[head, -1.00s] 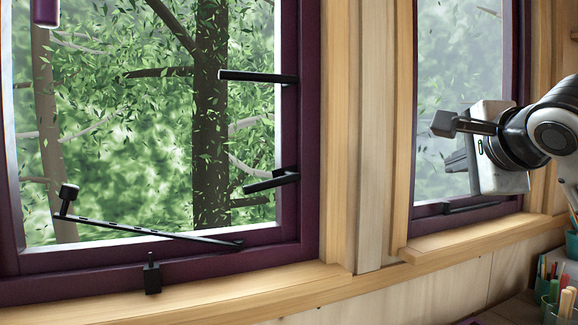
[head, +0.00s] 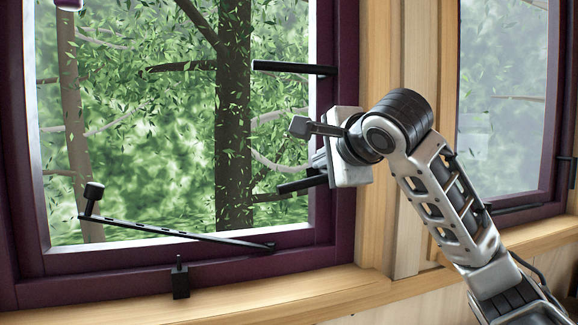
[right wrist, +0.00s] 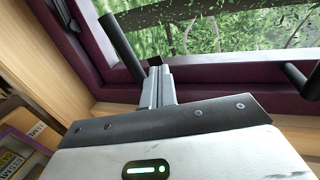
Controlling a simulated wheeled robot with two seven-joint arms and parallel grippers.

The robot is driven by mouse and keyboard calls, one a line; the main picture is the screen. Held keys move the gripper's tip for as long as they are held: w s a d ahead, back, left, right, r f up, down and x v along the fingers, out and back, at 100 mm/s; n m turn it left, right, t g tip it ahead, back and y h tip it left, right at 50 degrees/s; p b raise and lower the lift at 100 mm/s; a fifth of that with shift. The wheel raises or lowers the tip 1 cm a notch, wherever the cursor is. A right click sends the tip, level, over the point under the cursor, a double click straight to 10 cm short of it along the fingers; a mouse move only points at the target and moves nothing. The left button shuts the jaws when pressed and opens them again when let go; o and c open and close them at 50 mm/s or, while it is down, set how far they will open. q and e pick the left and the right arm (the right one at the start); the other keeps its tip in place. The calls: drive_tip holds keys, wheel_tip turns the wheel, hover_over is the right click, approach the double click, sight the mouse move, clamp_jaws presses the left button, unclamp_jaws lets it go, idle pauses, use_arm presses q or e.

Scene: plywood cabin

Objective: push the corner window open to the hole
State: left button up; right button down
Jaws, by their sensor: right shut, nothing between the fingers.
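The corner window (head: 336,120) has a dark purple frame around a large pane. A black stay bar (head: 175,232) with a row of holes slants across its lower edge, its knobbed end up at the left. A black upright pin (head: 180,280) stands on the bottom frame below the bar, apart from it. Two black handles show at the right side, an upper one (head: 295,68) and a lower one (head: 303,184). My right gripper (head: 317,160) is shut and empty, by the lower handle; I cannot tell whether it touches. In the right wrist view, its closed fingers (right wrist: 157,88) point toward the purple frame.
A second purple-framed window (head: 505,100) stands to the right, past a wooden post (head: 413,60). A wooden ledge (head: 240,305) runs below the windows.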

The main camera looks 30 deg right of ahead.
sight(300, 171)
drive_tip(key=p+x, duration=0.1)
drive_tip(key=x, duration=0.5)
drive_tip(key=shift+w, duration=0.1)
use_arm(q)
drive_tip(key=shift+w+a+r+p, duration=0.15)
drive_tip(key=shift+r+p, duration=0.15)
drive_tip(key=shift+r, duration=0.15)
use_arm(e)
drive_tip(key=shift+x, duration=0.75)
use_arm(q)
drive_tip(key=shift+f, duration=0.15)
use_arm(e)
drive_tip(key=shift+f, duration=0.1)
